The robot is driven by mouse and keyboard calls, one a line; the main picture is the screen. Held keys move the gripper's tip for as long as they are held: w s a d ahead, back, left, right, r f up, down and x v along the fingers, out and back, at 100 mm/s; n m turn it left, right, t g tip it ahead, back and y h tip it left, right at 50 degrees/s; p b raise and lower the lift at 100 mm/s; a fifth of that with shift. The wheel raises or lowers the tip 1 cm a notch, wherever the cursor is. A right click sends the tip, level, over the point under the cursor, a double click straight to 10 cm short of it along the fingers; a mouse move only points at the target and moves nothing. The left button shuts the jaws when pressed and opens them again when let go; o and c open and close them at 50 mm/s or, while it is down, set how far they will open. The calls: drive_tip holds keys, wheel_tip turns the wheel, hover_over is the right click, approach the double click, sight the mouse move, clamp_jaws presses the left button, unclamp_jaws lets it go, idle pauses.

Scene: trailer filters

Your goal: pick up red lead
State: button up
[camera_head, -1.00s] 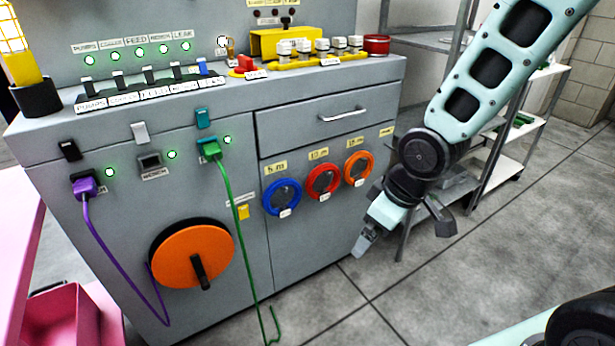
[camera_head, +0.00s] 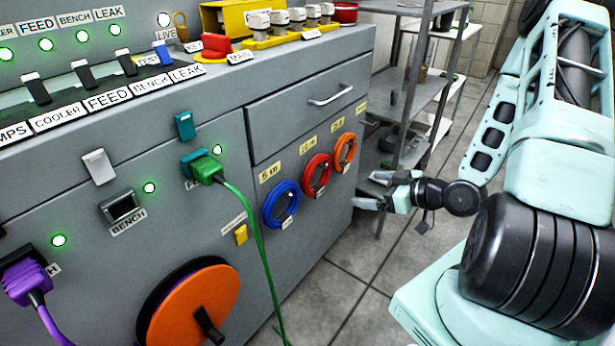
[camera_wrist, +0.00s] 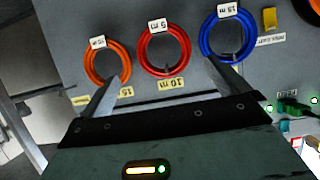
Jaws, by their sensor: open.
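The red lead (camera_head: 306,178) is a coiled ring hanging on the front of the grey cabinet, between the blue lead (camera_head: 267,206) and the orange lead (camera_head: 338,152). My gripper (camera_head: 363,191) is open and empty, to the right of the leads and pointing toward the cabinet front. In the wrist view the red lead (camera_wrist: 141,50) shows whole, ahead between the two spread fingers. There the left fingertip overlaps the orange lead (camera_wrist: 88,64) and the right one the lower edge of the blue lead (camera_wrist: 204,38). No contact with the red lead is visible.
A drawer (camera_head: 305,105) with a bar handle is above the leads. A green cable (camera_head: 245,208) hangs left of them, near an orange reel (camera_head: 190,305). A metal shelf (camera_head: 415,90) stands behind my gripper.

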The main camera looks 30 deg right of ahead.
drive_tip(key=b, duration=0.4)
approach(321, 186)
drive_tip(key=w+a, duration=0.2)
drive_tip(key=w, duration=0.2)
drive_tip(key=w+a+f+b, duration=0.1)
drive_tip(key=w+f+b, duration=0.1)
drive_tip(key=w+f, duration=0.1)
drive_tip(key=shift+a, duration=0.35)
drive_tip(key=shift+w+a+b, duration=0.1)
drive_tip(key=shift+w+b, duration=0.25)
drive_tip(key=c, duration=0.8)
